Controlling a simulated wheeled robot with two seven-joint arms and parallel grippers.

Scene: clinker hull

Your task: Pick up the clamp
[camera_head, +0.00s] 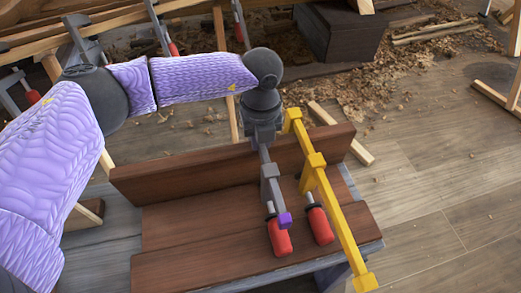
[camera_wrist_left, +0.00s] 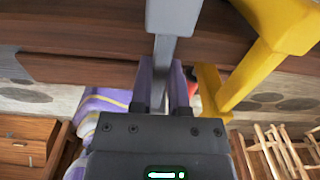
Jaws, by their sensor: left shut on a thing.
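A grey bar clamp (camera_head: 269,172) with a red handle (camera_head: 278,238) and a small purple end piece lies over the brown boards. My left gripper (camera_head: 262,142) is shut on the upper end of its grey bar. In the left wrist view, the purple fingers (camera_wrist_left: 161,88) close on the grey bar (camera_wrist_left: 162,60) from both sides. I cannot tell whether the clamp still touches the boards. A yellow bar clamp (camera_head: 335,213), also with a red handle (camera_head: 319,226), is just to its right. My right gripper is not in view.
An upright brown plank (camera_head: 190,171) stands across the back of the boards. A dark block (camera_head: 342,35) stands behind, among wood shavings. More clamps are at the upper left. The floor (camera_head: 440,190) at right is mostly clear.

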